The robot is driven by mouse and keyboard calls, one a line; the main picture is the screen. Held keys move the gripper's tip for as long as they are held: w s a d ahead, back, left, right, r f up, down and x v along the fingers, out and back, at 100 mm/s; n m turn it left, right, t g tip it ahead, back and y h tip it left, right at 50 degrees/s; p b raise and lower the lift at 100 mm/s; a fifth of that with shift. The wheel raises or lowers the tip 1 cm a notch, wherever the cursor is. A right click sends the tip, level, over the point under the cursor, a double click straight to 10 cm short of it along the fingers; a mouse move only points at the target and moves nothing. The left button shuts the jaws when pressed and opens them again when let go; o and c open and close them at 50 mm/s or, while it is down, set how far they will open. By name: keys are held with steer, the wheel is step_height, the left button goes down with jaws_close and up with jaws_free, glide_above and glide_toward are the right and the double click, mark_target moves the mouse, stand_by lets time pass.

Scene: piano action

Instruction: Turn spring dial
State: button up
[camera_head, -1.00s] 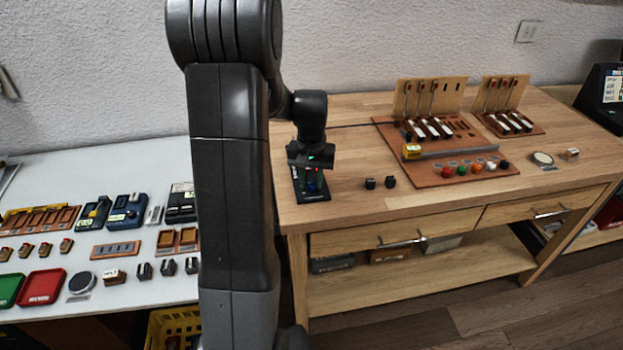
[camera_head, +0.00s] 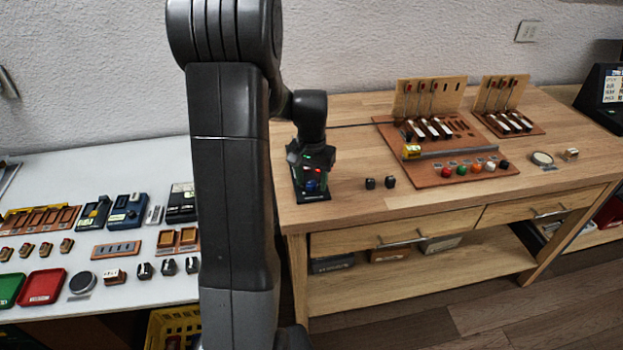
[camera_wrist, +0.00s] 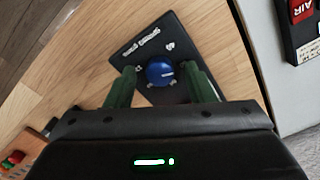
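The spring dial is a round blue knob (camera_wrist: 160,71) with a white pointer line, set on a black base plate (camera_wrist: 181,36) with white lettering. In the head view the blue knob (camera_head: 311,186) shows at the left end of the wooden bench, just under my gripper (camera_head: 311,177). In the wrist view my gripper (camera_wrist: 162,88) has its two green fingers apart, one on each side of the knob. A gap seems to show between the knob and each finger. The lower part of the knob's plate is hidden by my gripper.
Two small black blocks (camera_head: 380,183) stand on the wooden bench (camera_head: 345,160) right of the dial. A brown board (camera_head: 440,177) with colored knobs lies farther right. A white table (camera_head: 130,165) with several devices and trays is at the left.

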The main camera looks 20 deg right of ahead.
mark_target(311, 183)
step_height(311, 183, up, 14)
stand_by(0.6)
steer(key=shift+f, duration=0.1)
stand_by(0.5)
